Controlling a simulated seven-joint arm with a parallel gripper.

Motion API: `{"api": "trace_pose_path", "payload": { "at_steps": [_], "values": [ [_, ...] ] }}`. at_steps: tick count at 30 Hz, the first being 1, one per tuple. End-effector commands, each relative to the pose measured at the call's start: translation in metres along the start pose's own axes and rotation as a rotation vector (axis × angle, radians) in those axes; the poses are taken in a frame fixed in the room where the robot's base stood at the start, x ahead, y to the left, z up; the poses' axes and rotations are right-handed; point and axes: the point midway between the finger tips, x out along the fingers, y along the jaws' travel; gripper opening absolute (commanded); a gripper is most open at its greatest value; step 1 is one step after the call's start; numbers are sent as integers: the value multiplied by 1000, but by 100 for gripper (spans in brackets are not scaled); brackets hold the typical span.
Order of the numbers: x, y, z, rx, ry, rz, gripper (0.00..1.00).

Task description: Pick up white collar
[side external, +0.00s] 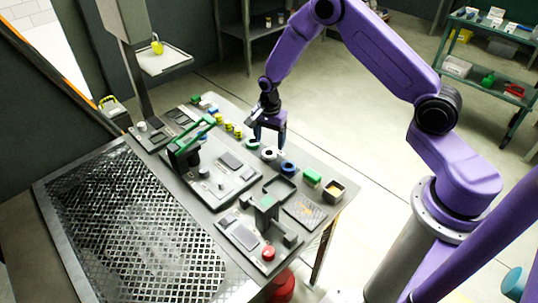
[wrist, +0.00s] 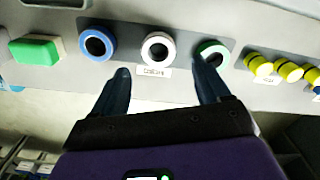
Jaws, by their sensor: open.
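The white collar (wrist: 145,48) is a ring lying flat in the middle of a row of three on the bench, with a dark hole; it also shows in the side view (side external: 263,154). A blue collar (wrist: 84,47) is on its left and a green-and-white collar (wrist: 222,47) on its right in the wrist view. My gripper (wrist: 163,69) is open and empty, pointing down over the row; it also shows in the side view (side external: 268,137). In the wrist view its fingertips lie either side of the white collar's column, the right one overlapping the green-and-white collar's lower edge. Their height above the bench is unclear.
A label (wrist: 153,72) lies beside the white collar. A green block (wrist: 33,50) is beyond the blue collar, and several yellow parts (wrist: 288,71) are beyond the green-and-white one. A green-handled press (side external: 190,150) and fixtures (side external: 265,208) stand on the bench.

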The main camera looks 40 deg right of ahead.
Motion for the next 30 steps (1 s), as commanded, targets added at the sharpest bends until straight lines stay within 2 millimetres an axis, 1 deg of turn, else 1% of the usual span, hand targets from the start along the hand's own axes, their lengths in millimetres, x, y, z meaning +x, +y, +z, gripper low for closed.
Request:
{"api": "trace_pose_path", "payload": {
  "at_steps": [3, 9, 13, 19, 20, 21, 23, 24, 25, 26, 30],
  "values": [
    [17, 2, 1, -1, 0, 3, 76],
    [40, 2, 2, 0, 0, 1, 76],
    [46, 1, 3, 0, 0, 0, 76],
    [46, 1, 3, 0, 0, -1, 76],
    [46, 1, 3, 0, 0, -1, 72],
    [46, 1, 3, 0, 0, 0, 59],
    [46, 1, 3, 0, 0, 0, 40],
    [46, 1, 3, 0, 0, 0, 27],
    [46, 1, 3, 0, 0, 0, 17],
    [46, 1, 3, 0, 0, 0, 12],
    [46, 1, 3, 0, 0, -1, 12]
  ]
}}
